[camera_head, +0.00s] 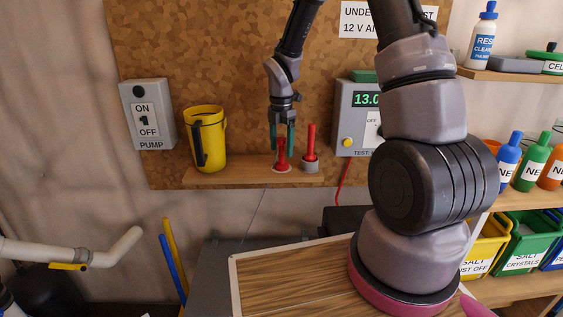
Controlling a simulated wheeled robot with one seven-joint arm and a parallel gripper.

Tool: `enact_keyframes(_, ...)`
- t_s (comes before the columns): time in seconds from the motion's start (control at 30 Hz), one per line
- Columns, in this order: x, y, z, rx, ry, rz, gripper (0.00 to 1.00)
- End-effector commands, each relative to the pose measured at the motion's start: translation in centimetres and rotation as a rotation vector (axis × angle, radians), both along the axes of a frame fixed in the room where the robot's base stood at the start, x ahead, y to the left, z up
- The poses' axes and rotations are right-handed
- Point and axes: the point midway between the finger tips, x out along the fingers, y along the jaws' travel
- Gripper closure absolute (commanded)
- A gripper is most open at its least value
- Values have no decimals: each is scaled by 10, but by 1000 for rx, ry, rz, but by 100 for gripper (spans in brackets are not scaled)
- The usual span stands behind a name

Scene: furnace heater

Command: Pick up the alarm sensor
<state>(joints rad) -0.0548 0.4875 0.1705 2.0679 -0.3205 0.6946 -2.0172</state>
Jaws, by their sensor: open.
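No object here is labelled as the alarm sensor, and I cannot tell for certain which one it is. Two small red upright items stand on the wooden wall shelf (235,176). The left one (281,160) has a red stem and a wide round foot. The right one (311,143) has a red stem in a grey round base. My gripper (282,147) points down above the shelf. Its teal fingers are open, one on each side of the left red item's upper part. I cannot tell whether they touch it.
A yellow jug (206,140) stands left on the same shelf, beside a pump switch box (148,115). A grey test meter (353,110) is close on the right. My arm hides part of the meter. A wooden-topped surface (290,277) lies below.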

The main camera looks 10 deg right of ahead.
Motion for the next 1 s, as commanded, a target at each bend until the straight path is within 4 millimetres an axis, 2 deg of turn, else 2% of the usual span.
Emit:
enact_keyframes(0.13, 1, 0, -15, 1, -1, 0, 28)
enact_keyframes(0.37, 1, 0, -17, 0, -2, -1, 28)
enact_keyframes(0.4, 1, 0, -17, 0, -2, -1, 32)
enact_keyframes(0.57, 1, 0, -17, 0, -2, -1, 93)
enact_keyframes(0.6, 1, 0, -17, 0, -2, -1, 100)
enact_keyframes(1.0, -1, 0, -13, 1, -3, -1, 100)
